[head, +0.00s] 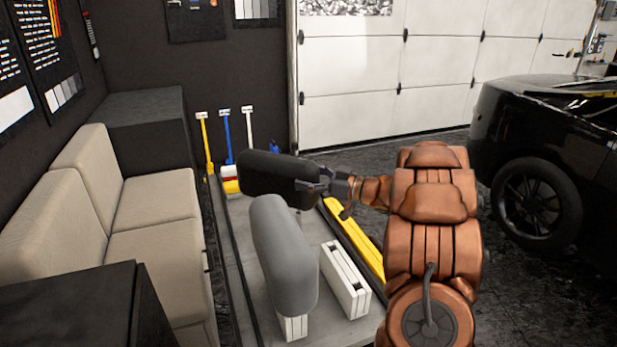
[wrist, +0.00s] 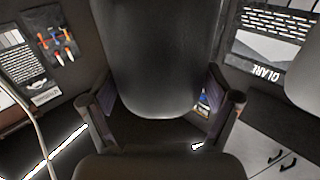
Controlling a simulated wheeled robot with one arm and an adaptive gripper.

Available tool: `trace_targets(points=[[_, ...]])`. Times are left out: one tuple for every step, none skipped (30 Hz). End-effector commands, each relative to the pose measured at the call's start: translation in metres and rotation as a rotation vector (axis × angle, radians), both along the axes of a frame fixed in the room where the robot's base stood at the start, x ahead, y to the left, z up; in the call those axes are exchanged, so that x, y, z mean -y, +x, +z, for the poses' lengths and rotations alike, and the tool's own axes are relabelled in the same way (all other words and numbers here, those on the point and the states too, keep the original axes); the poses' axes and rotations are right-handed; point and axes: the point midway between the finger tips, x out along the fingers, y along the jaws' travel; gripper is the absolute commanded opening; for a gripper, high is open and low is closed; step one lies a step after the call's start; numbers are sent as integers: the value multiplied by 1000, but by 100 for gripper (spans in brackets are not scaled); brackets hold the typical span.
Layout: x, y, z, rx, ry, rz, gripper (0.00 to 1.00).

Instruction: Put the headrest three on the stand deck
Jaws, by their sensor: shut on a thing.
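A black headrest (head: 272,177) is held in my gripper (head: 314,187), above the far part of the grey stand deck (head: 239,222). In the wrist view the dark headrest (wrist: 160,50) fills the middle, between the two fingers of my gripper (wrist: 163,103). My gripper is shut on it. A grey headrest (head: 284,250) stands nearer on the deck, over a white block (head: 292,327). The held headrest appears clear of the deck; its underside is hidden. No label tells which headrest is number three.
A white slotted block (head: 345,280) stands on the deck, right of the grey headrest. A yellow bar (head: 352,238) runs along the right side. Squeegee-like tools (head: 226,137) stand at the far end. A beige sofa (head: 150,215) is left; a black car (head: 545,140) is right.

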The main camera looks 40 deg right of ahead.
Motion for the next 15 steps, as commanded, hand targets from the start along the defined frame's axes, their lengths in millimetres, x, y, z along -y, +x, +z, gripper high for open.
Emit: trace_targets(points=[[0, 0, 1, 2, 0, 0, 25], [0, 0, 0, 2, 0, 0, 25], [0, 0, -1, 2, 1, -1, 25], [0, 0, -2, 1, 1, 0, 89], [0, 0, -2, 1, 1, 0, 92], [0, 0, -1, 0, 0, 0, 96], [0, 0, -1, 0, 0, 0, 99], [0, 0, -2, 0, 0, 0, 100], [0, 0, -2, 0, 0, 0, 100], [0, 0, -2, 0, 0, 0, 100], [0, 0, -2, 0, 0, 0, 100], [0, 0, -2, 0, 0, 0, 100], [0, 0, -2, 0, 0, 0, 100], [0, 0, -2, 0, 0, 0, 100], [0, 0, -2, 0, 0, 0, 100]])
